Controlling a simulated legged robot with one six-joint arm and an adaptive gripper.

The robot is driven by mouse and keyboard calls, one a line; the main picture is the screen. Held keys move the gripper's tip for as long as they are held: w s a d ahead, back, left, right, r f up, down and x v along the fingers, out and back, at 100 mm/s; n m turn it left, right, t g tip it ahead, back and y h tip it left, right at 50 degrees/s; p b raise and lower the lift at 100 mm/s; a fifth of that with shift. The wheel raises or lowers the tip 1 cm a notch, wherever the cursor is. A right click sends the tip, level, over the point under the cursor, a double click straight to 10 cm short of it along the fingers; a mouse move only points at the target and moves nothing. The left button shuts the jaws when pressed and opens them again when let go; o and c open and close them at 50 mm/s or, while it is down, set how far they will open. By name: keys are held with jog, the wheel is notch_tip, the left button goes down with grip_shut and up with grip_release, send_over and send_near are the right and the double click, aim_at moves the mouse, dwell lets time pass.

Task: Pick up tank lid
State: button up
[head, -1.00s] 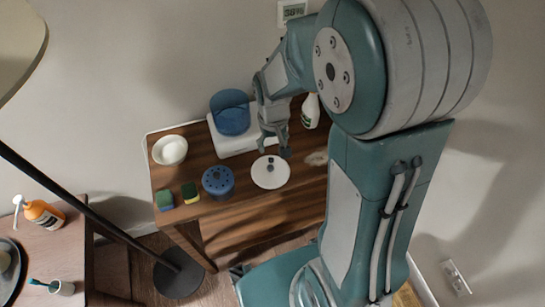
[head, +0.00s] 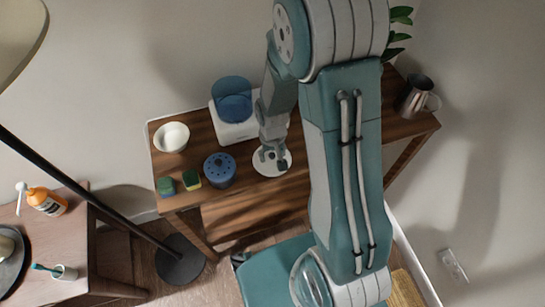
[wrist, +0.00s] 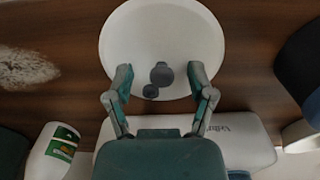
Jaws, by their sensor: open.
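The tank lid looks to be the white round disc (head: 262,168) with dark grey knobs, lying on the wooden table. It also shows in the wrist view (wrist: 130,40), with one larger and one smaller grey knob (wrist: 161,73) near its lower middle. My gripper (head: 272,160) is over the disc in the head view and hides part of it. In the wrist view my gripper (wrist: 160,76) is open, with one finger on each side of the knobs. Whether the fingertips touch the disc, I cannot tell.
A white appliance with a blue clear tank (head: 233,100) stands behind the disc. A blue perforated canister (head: 220,170), two sponges (head: 191,179) and a white bowl (head: 171,137) are to the left. A metal pitcher (head: 415,95) is at the right end. A white bottle (wrist: 55,150) lies nearby.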

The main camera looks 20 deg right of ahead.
jog(key=shift+a, duration=0.25)
jog(key=c, duration=0.9)
jog(key=shift+d, duration=0.2)
grip_shut()
jog(key=shift+s, duration=0.1)
